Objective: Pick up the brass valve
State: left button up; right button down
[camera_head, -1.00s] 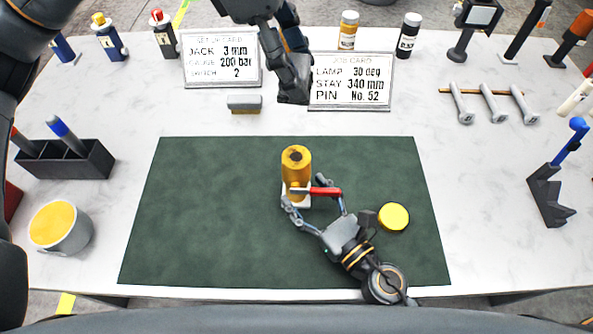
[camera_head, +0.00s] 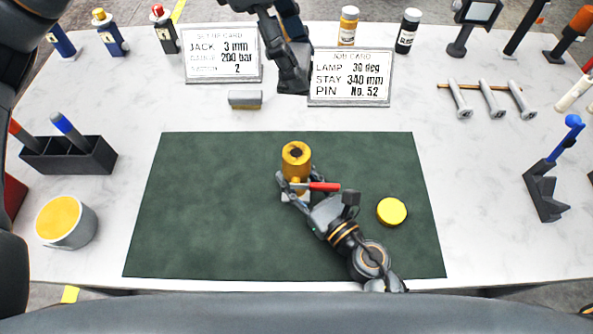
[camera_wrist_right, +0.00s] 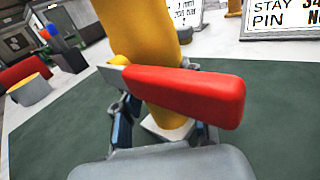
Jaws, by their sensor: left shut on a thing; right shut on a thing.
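The brass valve (camera_head: 297,160) stands upright near the middle of the green mat (camera_head: 220,215), with a red lever handle (camera_head: 324,186) pointing right. Its foot is on a small white pad, mostly hidden by my right gripper (camera_head: 292,190). That gripper is shut on the valve's lower part, coming from the lower right. In the right wrist view the valve (camera_wrist_right: 145,35) rises between the fingers, and the red handle (camera_wrist_right: 190,95) crosses in front. My left gripper (camera_head: 292,80) hangs at the top centre, near the cards. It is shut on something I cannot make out.
A yellow disc (camera_head: 391,211) lies right of my right gripper. Two cards (camera_head: 350,77) stand behind the mat, with a small grey block (camera_head: 245,99) before them. A marker holder (camera_head: 70,157) and a yellow-topped pot (camera_head: 66,222) are at left. The mat's left half is clear.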

aim_at(304, 176)
jog(key=shift+r, duration=0.1)
